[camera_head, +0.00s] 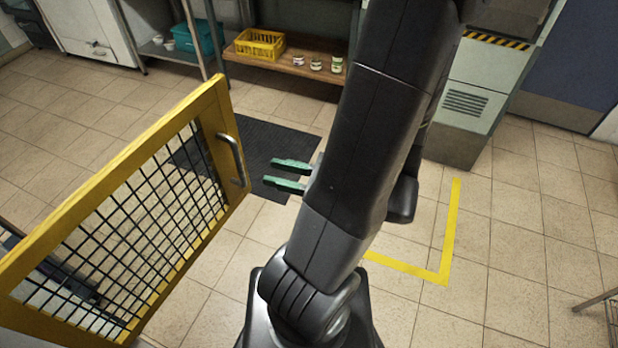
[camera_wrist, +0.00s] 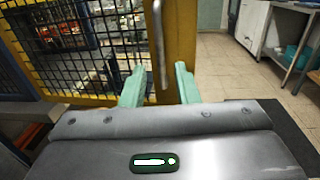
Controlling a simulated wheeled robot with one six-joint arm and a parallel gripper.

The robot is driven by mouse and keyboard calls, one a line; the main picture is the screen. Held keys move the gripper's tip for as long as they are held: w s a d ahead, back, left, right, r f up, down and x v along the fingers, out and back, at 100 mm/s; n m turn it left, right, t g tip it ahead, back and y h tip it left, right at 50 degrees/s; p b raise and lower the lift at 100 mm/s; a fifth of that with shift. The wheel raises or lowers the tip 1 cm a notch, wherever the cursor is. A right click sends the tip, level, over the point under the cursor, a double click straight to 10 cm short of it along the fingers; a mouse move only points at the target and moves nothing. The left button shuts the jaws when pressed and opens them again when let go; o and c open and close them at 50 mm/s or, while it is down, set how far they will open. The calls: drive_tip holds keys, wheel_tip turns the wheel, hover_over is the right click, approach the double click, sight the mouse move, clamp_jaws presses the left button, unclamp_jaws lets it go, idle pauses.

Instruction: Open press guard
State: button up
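The press guard (camera_head: 215,100) is a yellow frame with black wire mesh, standing at the left in the head view. It also fills the upper left of the wrist view (camera_wrist: 180,45). A grey metal bar handle (camera_head: 232,160) is fixed to its right-hand post. My gripper (camera_head: 280,174) has green fingers, is open and points left toward the handle, with a gap between them in the head view. In the wrist view, the handle (camera_wrist: 159,45) shows between and beyond the spread fingers (camera_wrist: 160,85). Nothing is between the fingertips in the head view.
A wooden shelf (camera_head: 330,76) at the back holds a yellow crate (camera_head: 260,44) and several small jars. A dark mat (camera_head: 255,140) lies behind the guard. A grey cabinet (camera_head: 470,100) stands at the right. Yellow tape (camera_head: 448,235) marks the tiled floor, which is open at the right.

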sight(242, 165)
drive_tip(key=shift+v, duration=2.65)
drive_tip(key=shift+a, duration=0.15)
drive_tip(key=shift+x, duration=6.65)
